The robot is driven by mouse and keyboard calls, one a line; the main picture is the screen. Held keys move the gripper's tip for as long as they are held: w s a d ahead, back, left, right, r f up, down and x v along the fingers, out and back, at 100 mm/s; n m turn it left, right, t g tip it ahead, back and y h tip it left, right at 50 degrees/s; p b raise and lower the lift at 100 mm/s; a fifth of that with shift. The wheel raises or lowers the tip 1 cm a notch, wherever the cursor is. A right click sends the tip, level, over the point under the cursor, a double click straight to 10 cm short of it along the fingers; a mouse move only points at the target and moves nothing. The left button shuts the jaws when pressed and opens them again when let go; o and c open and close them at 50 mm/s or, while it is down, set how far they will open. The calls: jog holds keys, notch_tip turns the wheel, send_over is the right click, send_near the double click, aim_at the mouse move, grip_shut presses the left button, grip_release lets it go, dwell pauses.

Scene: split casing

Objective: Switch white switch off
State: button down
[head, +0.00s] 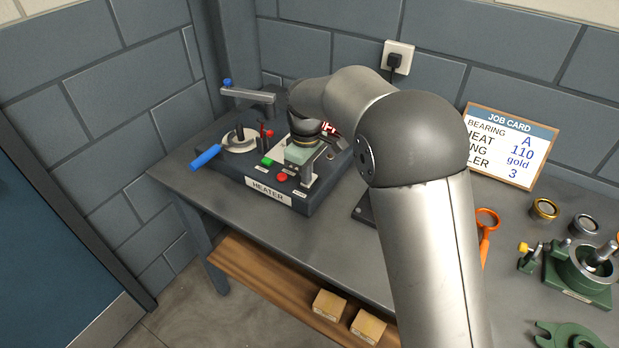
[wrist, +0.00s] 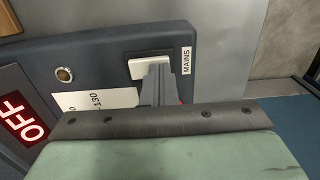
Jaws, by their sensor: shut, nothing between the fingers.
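The white switch (wrist: 140,68) shows in the wrist view beside the MAINS label (wrist: 187,60) on the heater's dark panel. My gripper (wrist: 158,72) is shut and empty, its fingertips right at the switch's edge; I cannot tell whether they touch it. Which way the switch is tipped is not clear. A display (wrist: 22,118) on the panel reads OFF in red. In the head view my gripper (head: 308,182) is over the right part of the heater (head: 268,195), and the white switch cannot be made out there.
The heater carries a green button (head: 267,161), a red button (head: 282,177) and a blue-handled part (head: 206,158) on its left. An orange tool (head: 486,225), rings and a green fixture (head: 580,275) lie to the right. A job card (head: 508,145) stands behind.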

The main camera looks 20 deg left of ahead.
notch_tip(320, 180, up, 7)
jog(key=p, duration=0.5)
dwell(0.4)
dwell(0.4)
jog(key=s+d+r+m, duration=0.3)
jog(key=s+d+m, duration=0.1)
jog(key=d, duration=0.6)
jog(key=s+d+r+m, duration=0.3)
jog(key=s+d, duration=0.2)
jog(key=d, duration=0.5)
jog(key=s+d+f+m, duration=0.2)
jog(key=s+d+m, duration=0.2)
jog(key=s+d, duration=0.2)
jog(key=s+d+f+m, duration=0.1)
jog(key=s+d+m, duration=0.2)
jog(key=s, duration=0.8)
jog(key=d, duration=0.2)
jog(key=shift+s+d+f+m+t, duration=0.2)
jog(key=shift+d+f+m+t, duration=0.2)
